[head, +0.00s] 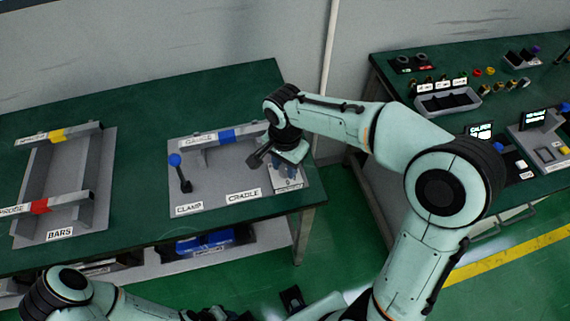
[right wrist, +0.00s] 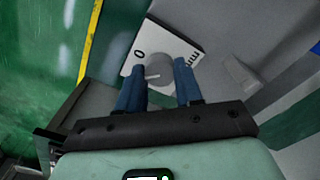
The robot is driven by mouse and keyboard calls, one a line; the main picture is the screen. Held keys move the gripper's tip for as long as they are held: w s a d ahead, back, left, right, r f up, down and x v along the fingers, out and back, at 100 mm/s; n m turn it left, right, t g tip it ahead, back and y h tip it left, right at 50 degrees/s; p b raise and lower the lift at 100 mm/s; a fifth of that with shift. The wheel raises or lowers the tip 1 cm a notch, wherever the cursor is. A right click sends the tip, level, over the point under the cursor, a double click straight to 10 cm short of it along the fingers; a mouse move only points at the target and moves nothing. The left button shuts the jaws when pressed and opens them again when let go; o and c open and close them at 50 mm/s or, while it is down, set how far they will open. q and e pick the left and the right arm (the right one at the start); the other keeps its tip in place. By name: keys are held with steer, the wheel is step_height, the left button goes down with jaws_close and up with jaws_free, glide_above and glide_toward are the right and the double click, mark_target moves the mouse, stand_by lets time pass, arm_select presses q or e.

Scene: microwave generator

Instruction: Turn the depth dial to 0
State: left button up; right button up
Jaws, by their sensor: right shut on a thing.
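The depth dial is a round grey knob (right wrist: 160,69) on a white plate (right wrist: 192,50) marked "0" and "mm" in the right wrist view. My right gripper (right wrist: 160,80) has its two blue fingers on either side of the knob, shut on it. The "0" lies beyond the left finger; I cannot tell exactly where the knob points. In the head view my right gripper (head: 286,165) is over the dial plate (head: 287,182) at the cradle panel's right end, and it hides the knob.
The grey cradle panel (head: 215,190) carries a blue-knobbed clamp lever (head: 180,172) and a gauge bar (head: 226,136). A bar rack (head: 68,180) stands left on the green table. Another table with small parts and displays is at the right.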

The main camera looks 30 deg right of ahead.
mark_target(285, 168)
steer(key=m, duration=0.4)
steer(key=shift+r, duration=0.1)
arm_select(q)
steer(key=shift+s+f+b, duration=0.25)
steer(key=shift+f+b, duration=0.15)
steer(key=shift+f, duration=0.1)
arm_select(e)
steer(key=shift+m, duration=2.2)
steer(key=o, duration=1)
steer(key=shift+o, duration=0.2)
arm_select(q)
steer(key=shift+w+r+p, duration=0.35)
steer(key=shift+r+p, duration=0.2)
steer(key=shift+r, duration=0.1)
steer(key=shift+w+r+p, duration=0.35)
steer(key=shift+r+p, duration=0.15)
steer(key=shift+r, duration=0.1)
arm_select(e)
step_height(285, 168, up, 13)
steer(key=shift+r, duration=0.2)
